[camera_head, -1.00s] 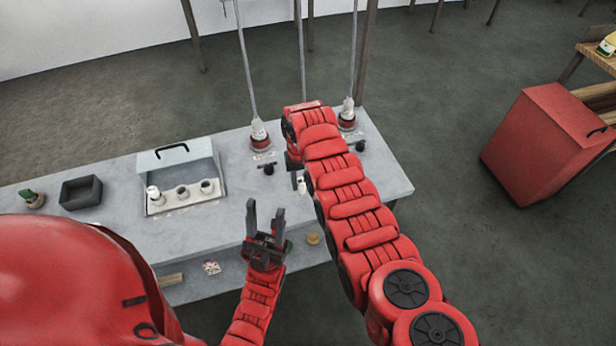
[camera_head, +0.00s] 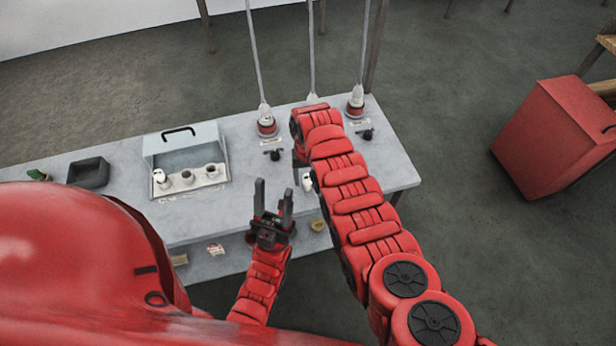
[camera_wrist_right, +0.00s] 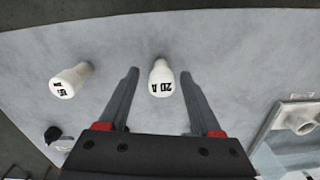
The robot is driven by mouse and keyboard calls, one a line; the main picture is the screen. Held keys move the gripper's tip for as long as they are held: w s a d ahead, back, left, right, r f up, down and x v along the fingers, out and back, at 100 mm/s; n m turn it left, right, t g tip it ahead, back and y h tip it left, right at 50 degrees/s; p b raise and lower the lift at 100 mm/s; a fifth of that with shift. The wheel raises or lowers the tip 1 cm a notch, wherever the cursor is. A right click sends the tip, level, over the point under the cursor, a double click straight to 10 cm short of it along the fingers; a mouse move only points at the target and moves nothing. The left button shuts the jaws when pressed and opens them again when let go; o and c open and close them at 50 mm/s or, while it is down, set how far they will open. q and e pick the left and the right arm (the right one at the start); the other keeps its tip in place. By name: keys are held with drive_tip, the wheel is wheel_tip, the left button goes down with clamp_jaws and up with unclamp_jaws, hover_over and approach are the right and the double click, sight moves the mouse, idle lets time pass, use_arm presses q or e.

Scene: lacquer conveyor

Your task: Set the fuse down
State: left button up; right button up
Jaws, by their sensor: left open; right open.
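A white fuse marked 20 A (camera_wrist_right: 161,82) is on the grey table (camera_wrist_right: 225,50), between the spread fingers of my right gripper (camera_wrist_right: 160,73) in the right wrist view. The fingers stand apart on either side of it, with gaps. A second white fuse, its label partly readable as 15 (camera_wrist_right: 68,82), is to the left. In the head view a white fuse (camera_head: 307,182) shows near the table's front edge, beside my right arm; I cannot tell which one. My right gripper is mostly hidden there by its arm. My left gripper (camera_head: 273,190) is open and empty at the front edge.
A lidded box (camera_head: 182,145) with white sockets and a dark bin (camera_head: 88,172) are on the table's left. Red-based lamps (camera_head: 266,125) on cables and black switches (camera_head: 366,134) are at the back. A red cabinet (camera_head: 555,140) stands apart at right.

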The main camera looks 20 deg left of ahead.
sight(308, 176)
drive_tip(key=shift+r, duration=0.1)
drive_tip(key=shift+r+p, duration=0.25)
drive_tip(key=shift+p, duration=0.1)
drive_tip(key=shift+w+r+b, duration=0.1)
drive_tip(key=shift+r+b, duration=0.2)
drive_tip(key=shift+r, duration=0.1)
wheel_tip(308, 176, up, 8)
drive_tip(key=shift+a+r+b, duration=0.1)
drive_tip(key=shift+b, duration=1.05)
wheel_tip(308, 176, up, 3)
drive_tip(key=p, duration=0.3)
